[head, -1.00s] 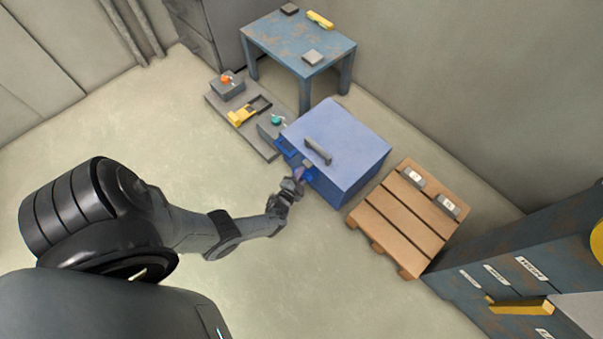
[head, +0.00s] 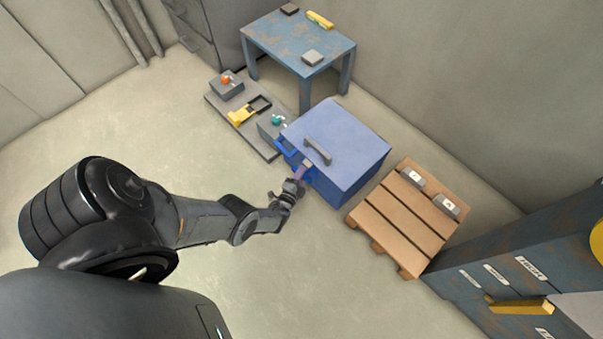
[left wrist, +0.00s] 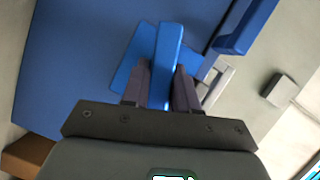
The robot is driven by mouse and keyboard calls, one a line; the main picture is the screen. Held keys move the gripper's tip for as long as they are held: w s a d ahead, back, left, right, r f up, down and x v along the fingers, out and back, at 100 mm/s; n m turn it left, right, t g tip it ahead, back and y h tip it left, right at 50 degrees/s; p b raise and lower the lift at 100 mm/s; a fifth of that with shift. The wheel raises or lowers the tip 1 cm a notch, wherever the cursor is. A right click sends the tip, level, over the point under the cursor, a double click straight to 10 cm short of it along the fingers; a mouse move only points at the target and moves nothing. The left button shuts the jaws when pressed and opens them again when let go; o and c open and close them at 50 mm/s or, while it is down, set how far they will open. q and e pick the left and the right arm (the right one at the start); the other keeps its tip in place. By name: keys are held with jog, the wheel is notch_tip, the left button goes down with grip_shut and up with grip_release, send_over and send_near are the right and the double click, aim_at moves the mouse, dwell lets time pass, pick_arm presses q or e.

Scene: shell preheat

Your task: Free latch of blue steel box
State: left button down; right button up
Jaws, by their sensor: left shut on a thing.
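The blue steel box (head: 345,150) stands on the floor in the middle of the head view, its lid closed with a grey bar handle (head: 318,151) on top. My left gripper (head: 299,177) is at the box's front left face. In the left wrist view the left gripper (left wrist: 162,88) is shut on the blue latch (left wrist: 166,50), a narrow upright bar in front of a blue plate on the box. The fingers hide the latch's lower sides. In the head view the gripper mostly covers the latch. My right gripper is not in view.
Left of the box lies a grey board (head: 221,108) with a yellow clamp-like part (head: 243,115) and small blocks with orange and teal knobs. A wooden pallet (head: 398,228) is close on the right. A worn blue table (head: 284,45) stands behind. The floor in front is clear.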

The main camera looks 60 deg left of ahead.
pick_arm(q)
jog(key=c, duration=1)
grip_release()
jog(key=shift+o, duration=0.2)
jog(key=p+v, duration=0.4)
jog(key=v, duration=0.6)
jog(key=shift+s+d, duration=0.25)
jog(key=shift+s, duration=0.05)
